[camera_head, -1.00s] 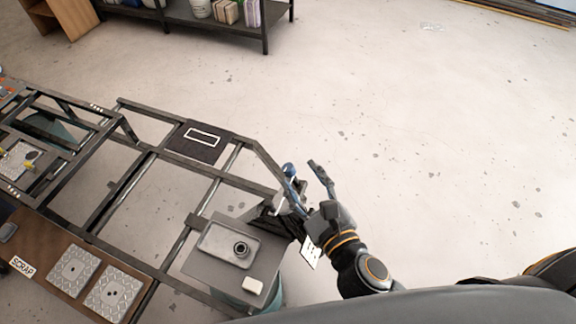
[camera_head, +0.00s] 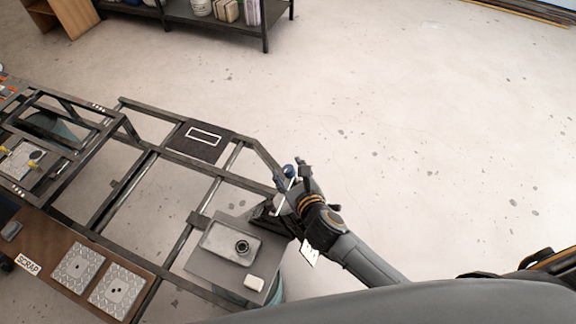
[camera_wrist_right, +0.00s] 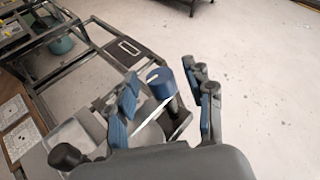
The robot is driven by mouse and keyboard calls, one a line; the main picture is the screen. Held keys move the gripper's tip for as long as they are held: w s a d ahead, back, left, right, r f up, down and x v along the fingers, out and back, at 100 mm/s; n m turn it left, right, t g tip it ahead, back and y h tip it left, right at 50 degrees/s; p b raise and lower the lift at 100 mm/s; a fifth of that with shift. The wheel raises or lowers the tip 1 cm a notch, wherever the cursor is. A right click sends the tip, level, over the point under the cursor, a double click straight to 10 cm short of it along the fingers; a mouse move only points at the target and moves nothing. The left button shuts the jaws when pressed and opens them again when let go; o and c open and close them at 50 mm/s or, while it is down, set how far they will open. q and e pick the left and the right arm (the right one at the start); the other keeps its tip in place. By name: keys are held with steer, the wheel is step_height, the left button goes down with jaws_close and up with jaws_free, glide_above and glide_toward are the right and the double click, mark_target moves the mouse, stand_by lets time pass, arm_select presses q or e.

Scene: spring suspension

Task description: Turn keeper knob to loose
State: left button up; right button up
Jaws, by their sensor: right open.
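The keeper knob (camera_wrist_right: 160,82) is a blue cylinder with a white mark on its top. It also shows in the head view as a small dark blue piece (camera_head: 290,170) at the frame's right end. My right gripper (camera_head: 291,174) is there, its fingers on either side of the knob. In the wrist view the right gripper (camera_wrist_right: 163,76) is open; the knob stands between the blue-padded fingertips, with a visible gap to the right finger. Whether the left finger touches it, I cannot tell. My left gripper is out of view.
Below the knob is a grey plate (camera_head: 212,268) bearing a metal tray (camera_head: 217,244) with a black ring and a pale block (camera_head: 254,283). A dark frame (camera_head: 150,152) extends left. A white card (camera_head: 309,252) hangs by my wrist. Floor to the right is clear.

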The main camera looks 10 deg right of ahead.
steer(key=shift+w+a+f, duration=0.1)
steer(key=shift+w+f, duration=0.15)
steer(key=shift+w, duration=0.35)
